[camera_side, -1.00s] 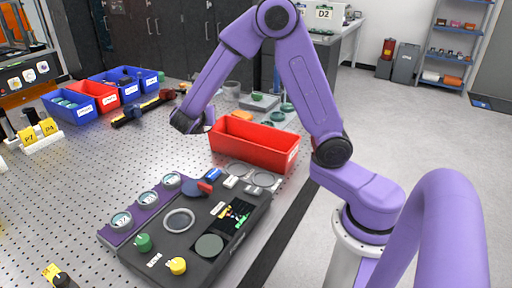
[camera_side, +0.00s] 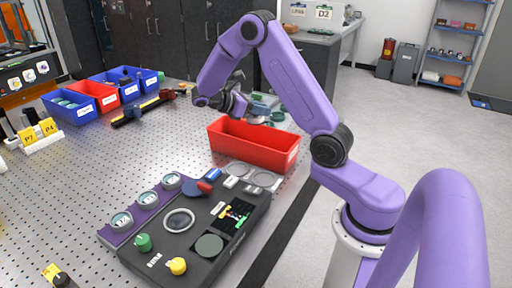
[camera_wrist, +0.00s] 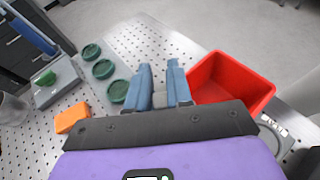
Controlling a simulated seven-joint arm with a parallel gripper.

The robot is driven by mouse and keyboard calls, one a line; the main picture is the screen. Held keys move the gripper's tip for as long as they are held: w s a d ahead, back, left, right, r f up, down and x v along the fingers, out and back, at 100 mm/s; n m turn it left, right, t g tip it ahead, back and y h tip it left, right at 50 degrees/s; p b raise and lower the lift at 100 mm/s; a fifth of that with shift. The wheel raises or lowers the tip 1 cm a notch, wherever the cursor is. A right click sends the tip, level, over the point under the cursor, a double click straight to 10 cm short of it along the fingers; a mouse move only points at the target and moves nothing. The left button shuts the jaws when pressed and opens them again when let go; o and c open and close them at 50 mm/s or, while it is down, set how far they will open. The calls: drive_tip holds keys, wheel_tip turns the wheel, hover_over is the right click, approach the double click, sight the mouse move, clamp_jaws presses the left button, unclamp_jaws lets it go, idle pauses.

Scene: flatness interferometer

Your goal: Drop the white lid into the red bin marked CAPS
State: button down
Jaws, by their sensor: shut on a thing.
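My gripper (camera_side: 240,106) is up near the far side of the red bin (camera_side: 255,155) in the side view. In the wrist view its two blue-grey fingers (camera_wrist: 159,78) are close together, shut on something. A small pale shape, likely the white lid (camera_side: 258,119), shows at the fingertips in the side view; in the wrist view I cannot make the lid out clearly. The bin is open-topped and looks empty in the wrist view (camera_wrist: 204,88), just right of the fingers.
Green round pieces (camera_wrist: 103,69) lie in a row left of the fingers, with an orange block (camera_wrist: 72,118) and a grey box (camera_wrist: 55,82) beyond. A dark control panel (camera_side: 180,245) lies in front of the bin. Blue bins (camera_side: 70,106) stand at the far left.

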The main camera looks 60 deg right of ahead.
drive_tip(key=shift+f, duration=2)
drive_tip(key=c, duration=0.9)
unclamp_jaws()
drive_tip(key=shift+c, duration=0.2)
approach(260, 120)
drive_tip(key=w+a+r, duration=0.1)
drive_tip(key=w+a, duration=0.2)
drive_tip(key=w, duration=0.2)
drive_tip(key=shift+w, duration=0.15)
drive_tip(key=shift+r, duration=0.15)
